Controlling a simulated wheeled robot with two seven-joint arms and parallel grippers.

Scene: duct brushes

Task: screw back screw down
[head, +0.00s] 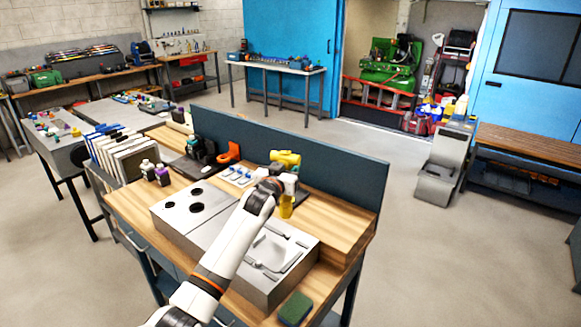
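A grey metal box (212,232) lies on the wooden workbench. Its left part has several round dark holes, and its right part has a recessed top with small fittings. No single screw can be made out at this size. My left arm comes in from the lower left and crosses over the box. Its gripper (287,193) is at the box's back right edge. A yellow tool-like body (285,158) shows just above the gripper, and a yellow piece (286,208) shows just below it. The wrist hides the fingers and whether they grip the yellow tool. My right gripper is not in view.
A dark upright panel (330,165) stands behind the workbench. Blue-topped small parts (240,174) and an orange item (229,153) lie behind the box. A green sponge-like block (295,309) is at the front right. Small bottles (162,174) stand at left.

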